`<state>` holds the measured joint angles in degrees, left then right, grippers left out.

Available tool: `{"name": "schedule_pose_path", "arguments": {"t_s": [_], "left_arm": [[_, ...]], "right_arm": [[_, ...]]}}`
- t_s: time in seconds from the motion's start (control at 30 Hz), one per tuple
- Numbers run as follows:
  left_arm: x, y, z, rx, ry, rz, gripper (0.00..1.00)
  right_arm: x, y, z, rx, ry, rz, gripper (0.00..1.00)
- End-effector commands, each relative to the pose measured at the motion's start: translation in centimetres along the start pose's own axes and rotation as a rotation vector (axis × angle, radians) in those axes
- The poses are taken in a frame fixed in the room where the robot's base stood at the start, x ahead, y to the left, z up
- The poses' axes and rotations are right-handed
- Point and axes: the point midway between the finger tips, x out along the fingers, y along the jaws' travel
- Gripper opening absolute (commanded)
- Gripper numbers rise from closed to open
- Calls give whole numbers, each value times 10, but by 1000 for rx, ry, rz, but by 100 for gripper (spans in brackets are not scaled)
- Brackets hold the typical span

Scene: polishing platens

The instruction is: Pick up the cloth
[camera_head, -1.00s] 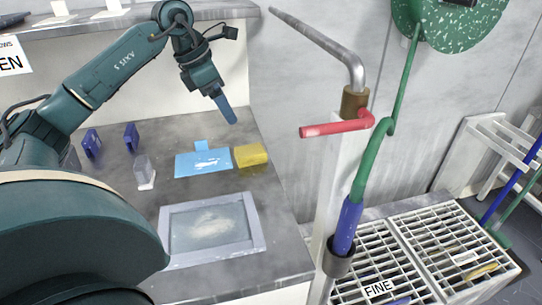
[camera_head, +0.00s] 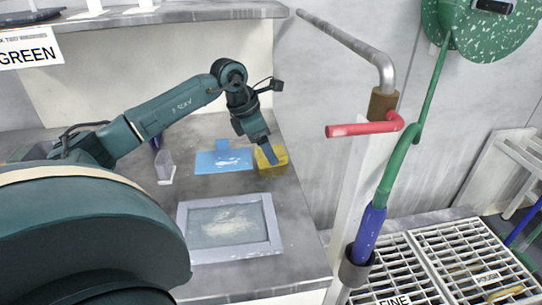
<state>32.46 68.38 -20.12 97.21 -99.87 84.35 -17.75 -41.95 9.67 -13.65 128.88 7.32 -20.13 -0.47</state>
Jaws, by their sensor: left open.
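A light blue cloth (camera_head: 222,161) with white marks lies flat on the grey counter, with a small blue tab at its back edge. My right gripper is not in view.
A framed grey plate (camera_head: 268,222) with a pale smear lies on the counter (camera_head: 300,262) in front of the cloth. A small clear holder (camera_head: 165,168) stands to the left. A red-handled pipe (camera_head: 358,129) and slotted racks (camera_head: 440,262) are on the right.

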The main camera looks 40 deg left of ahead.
Motion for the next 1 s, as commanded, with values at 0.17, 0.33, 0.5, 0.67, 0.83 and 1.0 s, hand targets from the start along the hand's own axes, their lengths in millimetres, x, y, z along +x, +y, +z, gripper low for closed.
{"name": "schedule_pose_path", "arguments": {"t_s": [0.17, 0.33, 0.5, 0.67, 0.83, 1.0], "left_arm": [[19, 0, 0, 0, 0, 0, 75], [19, 0, 0, 0, 0, 1, 75], [19, 0, 0, 0, 0, 1, 62], [18, 0, 0, 0, 0, 1, 49], [18, 0, 0, 0, 0, 1, 35], [18, 0, 0, 0, 0, 1, 28]], "right_arm": [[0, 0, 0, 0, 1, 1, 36], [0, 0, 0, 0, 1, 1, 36], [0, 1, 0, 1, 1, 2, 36], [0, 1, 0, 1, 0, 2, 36], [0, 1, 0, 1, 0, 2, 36], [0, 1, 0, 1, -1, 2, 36]]}}
